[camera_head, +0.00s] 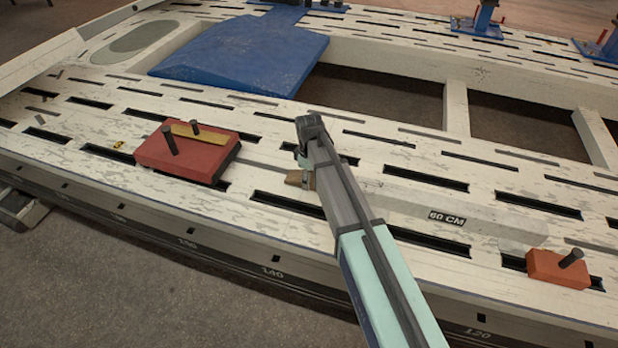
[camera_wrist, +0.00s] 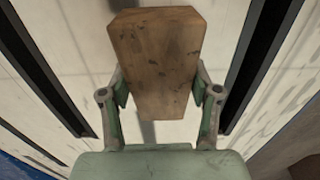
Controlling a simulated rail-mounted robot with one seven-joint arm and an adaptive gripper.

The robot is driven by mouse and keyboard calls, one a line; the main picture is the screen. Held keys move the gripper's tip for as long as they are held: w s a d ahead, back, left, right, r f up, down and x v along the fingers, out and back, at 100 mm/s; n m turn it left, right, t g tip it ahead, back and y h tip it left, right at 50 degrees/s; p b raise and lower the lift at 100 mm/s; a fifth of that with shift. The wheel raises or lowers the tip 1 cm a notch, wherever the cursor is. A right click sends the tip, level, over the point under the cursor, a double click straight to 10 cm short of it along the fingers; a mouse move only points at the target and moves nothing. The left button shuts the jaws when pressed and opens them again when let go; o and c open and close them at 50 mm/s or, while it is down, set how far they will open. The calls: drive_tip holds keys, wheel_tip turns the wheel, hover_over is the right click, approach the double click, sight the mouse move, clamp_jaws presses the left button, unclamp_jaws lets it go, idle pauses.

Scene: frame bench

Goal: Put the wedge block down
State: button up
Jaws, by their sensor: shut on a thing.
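The wedge block is a brown wooden block, wider at one end. In the wrist view the wedge block (camera_wrist: 154,58) sits between the two fingers of my gripper (camera_wrist: 162,92), one finger on each side. In the head view my gripper (camera_head: 304,165) is over the near slotted rail of the bench, and a small part of the wedge block (camera_head: 299,179) shows at its lower left. The rest of the block is hidden by the gripper. I cannot tell whether its underside touches the bench surface.
The pale slotted bench (camera_head: 400,195) has dark slots near the block. A red block with pegs (camera_head: 187,152) stands to the left, and a smaller orange-red block (camera_head: 558,268) to the right. A blue plate (camera_head: 240,55) lies behind. A "60 CM" label (camera_head: 447,218) is right of my arm.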

drive_tip(key=o, duration=1.3)
wheel_tip(320, 180, up, 12)
drive_tip(key=p, duration=0.3)
drive_tip(key=shift+r+p, duration=0.1)
drive_tip(key=shift+p, duration=0.2)
